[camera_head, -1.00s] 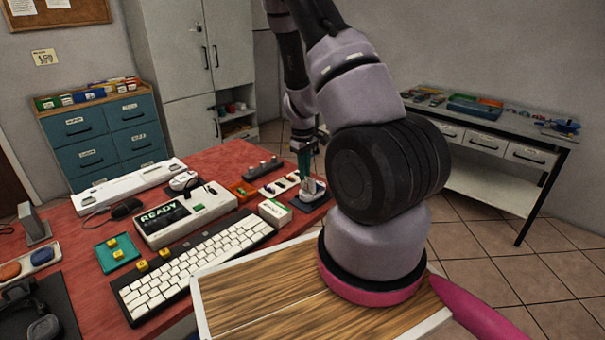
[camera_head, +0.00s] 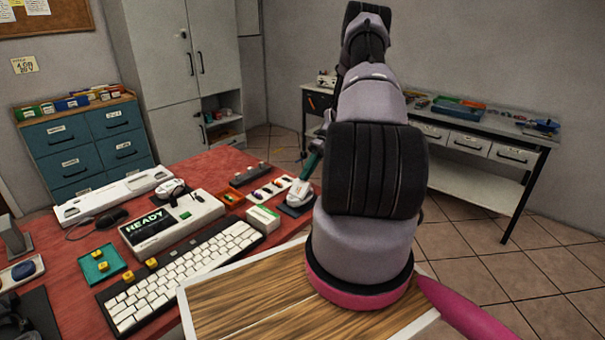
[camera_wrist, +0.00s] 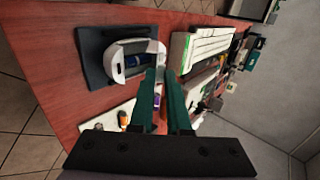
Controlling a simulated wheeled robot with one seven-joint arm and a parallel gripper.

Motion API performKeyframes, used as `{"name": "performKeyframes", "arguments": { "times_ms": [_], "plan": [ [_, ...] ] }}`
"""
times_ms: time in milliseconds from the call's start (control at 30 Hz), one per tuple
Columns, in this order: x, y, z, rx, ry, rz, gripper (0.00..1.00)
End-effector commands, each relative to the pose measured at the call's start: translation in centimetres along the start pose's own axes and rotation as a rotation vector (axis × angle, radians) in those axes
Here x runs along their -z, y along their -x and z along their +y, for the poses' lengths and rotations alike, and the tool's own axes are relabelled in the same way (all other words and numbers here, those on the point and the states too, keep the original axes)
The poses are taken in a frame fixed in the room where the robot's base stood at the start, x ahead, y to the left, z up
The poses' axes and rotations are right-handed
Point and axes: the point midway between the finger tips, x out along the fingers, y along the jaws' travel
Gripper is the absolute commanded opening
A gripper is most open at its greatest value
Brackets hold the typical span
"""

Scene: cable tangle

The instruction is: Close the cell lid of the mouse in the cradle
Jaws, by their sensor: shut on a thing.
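The mouse (camera_head: 299,193) is white and sits on a dark cradle pad at the right edge of the red table. The wrist view shows the mouse (camera_wrist: 119,67) from above on the dark cradle (camera_wrist: 92,42). My gripper (camera_wrist: 162,72) has green fingers that nearly meet at the tips, right at the mouse's right end. It is shut on what looks like the cell lid, mostly hidden between the fingers. In the head view my gripper (camera_head: 314,156) is just above and right of the mouse.
A white and green box (camera_head: 263,219) and a white strip of cells (camera_head: 270,191) stand close left of the cradle. The device reading READY (camera_head: 170,222) and the keyboard (camera_head: 180,275) are further left. A second mouse (camera_head: 171,188) lies behind.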

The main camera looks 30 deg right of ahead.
Motion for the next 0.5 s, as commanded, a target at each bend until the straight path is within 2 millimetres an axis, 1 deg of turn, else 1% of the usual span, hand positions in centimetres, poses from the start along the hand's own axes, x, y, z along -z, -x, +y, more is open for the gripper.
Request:
{"name": "performKeyframes", "arguments": {
  "times_ms": [33, 200, 500],
  "plan": [
    [0.0, -0.1, 0.7, 0.048, -0.002, 0.003, 0.00],
    [0.0, -0.2, 1.9, 0.195, -0.002, 0.003, 0.00],
    [0.0, -0.6, 3.4, 0.387, -0.002, 0.001, 0.00]
  ]
}}
